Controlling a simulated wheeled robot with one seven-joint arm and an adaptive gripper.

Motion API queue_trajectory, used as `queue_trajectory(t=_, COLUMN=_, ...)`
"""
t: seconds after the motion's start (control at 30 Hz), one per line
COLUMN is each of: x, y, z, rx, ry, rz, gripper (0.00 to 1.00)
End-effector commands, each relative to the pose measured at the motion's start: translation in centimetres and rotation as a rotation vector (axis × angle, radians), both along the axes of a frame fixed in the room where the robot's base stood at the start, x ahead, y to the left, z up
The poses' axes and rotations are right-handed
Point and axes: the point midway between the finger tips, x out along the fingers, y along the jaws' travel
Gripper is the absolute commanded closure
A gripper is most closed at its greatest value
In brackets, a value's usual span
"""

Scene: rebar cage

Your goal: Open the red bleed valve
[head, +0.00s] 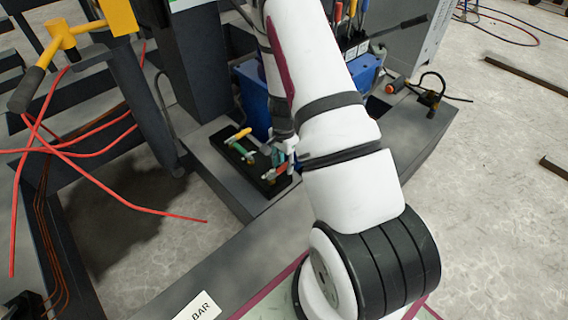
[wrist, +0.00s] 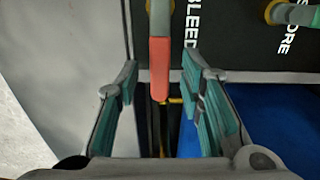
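The red bleed valve lever (wrist: 159,68) shows in the wrist view at the top centre, beside the white word BLEED on a black panel (wrist: 230,50). It points toward my gripper (wrist: 161,78). My gripper is open, with one teal-padded finger on each side of the lever's free end and a visible gap on both sides. In the head view my gripper (head: 281,157) is at the right end of the black valve panel (head: 229,149). My arm and gripper hide part of the panel there, and the lever is too small to make out clearly.
A second valve (wrist: 281,13) with a green handle is at the upper right of the wrist view. A blue box (head: 254,98) stands behind the panel. A yellow T-handled tool (head: 62,36) and loose red rods (head: 120,203) are at the left.

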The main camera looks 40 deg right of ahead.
Motion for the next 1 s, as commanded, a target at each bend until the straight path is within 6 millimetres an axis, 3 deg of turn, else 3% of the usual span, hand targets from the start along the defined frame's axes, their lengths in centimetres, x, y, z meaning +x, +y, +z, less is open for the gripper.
queue_trajectory(t=0.13, x=0.0, y=0.0, z=0.0, rx=0.000, ry=0.000, rz=0.000, gripper=0.67)
queue_trajectory(t=0.27, x=0.0, y=0.0, z=0.0, rx=0.000, ry=0.000, rz=0.000, gripper=0.97)
queue_trajectory(t=0.3, x=0.0, y=0.0, z=0.0, rx=0.000, ry=0.000, rz=0.000, gripper=1.00)
queue_trajectory(t=0.67, x=0.1, y=0.0, z=0.0, rx=0.001, ry=0.000, rz=0.016, gripper=1.00)
queue_trajectory(t=1.0, x=1.1, y=0.2, z=0.0, rx=0.002, ry=0.000, rz=0.193, gripper=1.00)
